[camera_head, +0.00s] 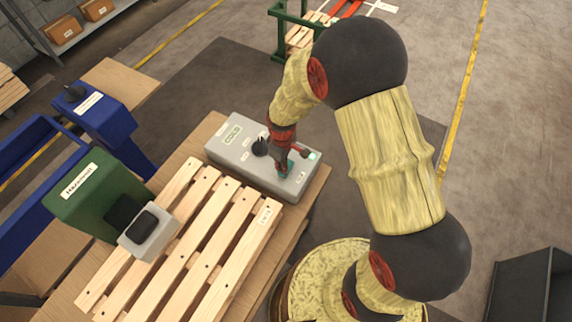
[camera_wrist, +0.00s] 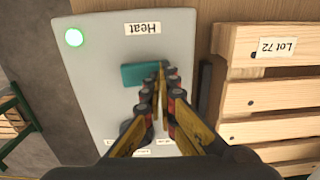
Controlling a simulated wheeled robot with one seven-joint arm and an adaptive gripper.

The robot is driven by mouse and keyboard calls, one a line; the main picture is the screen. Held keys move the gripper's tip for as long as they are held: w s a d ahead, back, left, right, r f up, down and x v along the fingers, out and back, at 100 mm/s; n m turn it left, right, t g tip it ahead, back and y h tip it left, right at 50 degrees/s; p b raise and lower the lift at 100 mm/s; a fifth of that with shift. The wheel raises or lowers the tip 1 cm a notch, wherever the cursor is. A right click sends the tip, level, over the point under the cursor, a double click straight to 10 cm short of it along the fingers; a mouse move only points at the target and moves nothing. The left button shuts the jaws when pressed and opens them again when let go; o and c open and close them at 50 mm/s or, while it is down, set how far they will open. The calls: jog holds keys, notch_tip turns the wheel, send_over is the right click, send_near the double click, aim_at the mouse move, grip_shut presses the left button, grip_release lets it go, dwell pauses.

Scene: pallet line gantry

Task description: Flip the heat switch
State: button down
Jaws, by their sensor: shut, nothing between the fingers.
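The grey control box (camera_head: 222,146) sits on the wooden bench, and its top face (camera_wrist: 100,75) fills much of the wrist view. The teal heat switch (camera_wrist: 140,75) lies on that face below an upside-down "Heat" label (camera_wrist: 142,28). A green lamp (camera_wrist: 74,37) is lit near the box corner. My gripper (camera_wrist: 161,75) is shut and empty, with its fingertips at the right end of the teal switch; I cannot tell if they touch it. In the head view my gripper (camera_head: 283,168) is over the box's right part and hides some of the switch.
A black knob (camera_head: 260,147) stands on the box to the left of my gripper. A slatted wooden pallet (camera_head: 205,240) marked "Lot 72" lies close beside the box. A green machine (camera_head: 88,198) and a blue one (camera_head: 103,117) stand at the left.

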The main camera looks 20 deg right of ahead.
jog(key=shift+r+p, duration=1.95)
jog(key=shift+r, duration=1.2)
jog(key=shift+s+m, duration=0.3)
jog(key=shift+m, duration=0.1)
jog(key=s+d+r+m+t+b, duration=0.2)
jog(key=s+r+b, duration=0.4)
jog(key=s+r, duration=0.3)
jog(key=s+d+r+m+t+b, duration=0.3)
jog(key=s+r+m+b, duration=0.3)
jog(key=s+r, duration=0.3)
notch_tip(320, 180, up, 4)
jog(key=shift+d+r+t, duration=0.1)
jog(key=shift+d+t, duration=0.2)
jog(key=shift+d, duration=0.6)
